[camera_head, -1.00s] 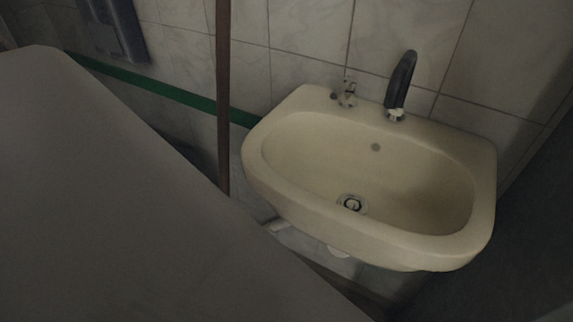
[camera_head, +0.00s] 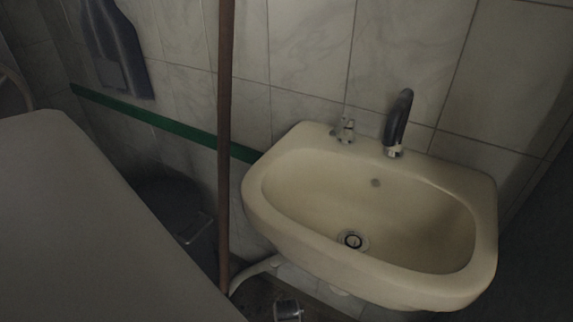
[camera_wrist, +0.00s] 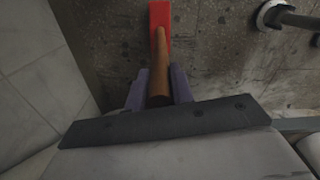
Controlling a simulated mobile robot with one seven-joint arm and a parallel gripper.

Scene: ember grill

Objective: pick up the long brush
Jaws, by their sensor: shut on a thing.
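The long brush shows in the head view as a thin brown handle (camera_head: 225,130), nearly upright, just left of the sink. Its lower end is hidden there behind a large grey shape. In the wrist view the handle (camera_wrist: 160,60) runs away from me to a red head (camera_wrist: 160,15) over the dark floor. I cannot tell whether the head touches the floor. My gripper (camera_wrist: 158,88) has its two purple fingers on either side of the handle, shut on it. The gripper does not show in the head view.
A cream sink (camera_head: 258,205) with a dark tap (camera_head: 398,120) is close to the handle's right. A tiled wall with a green stripe (camera_head: 150,112) stands behind. A dark bin (camera_head: 175,210) is left of the handle. A grey dispenser (camera_head: 118,50) hangs upper left.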

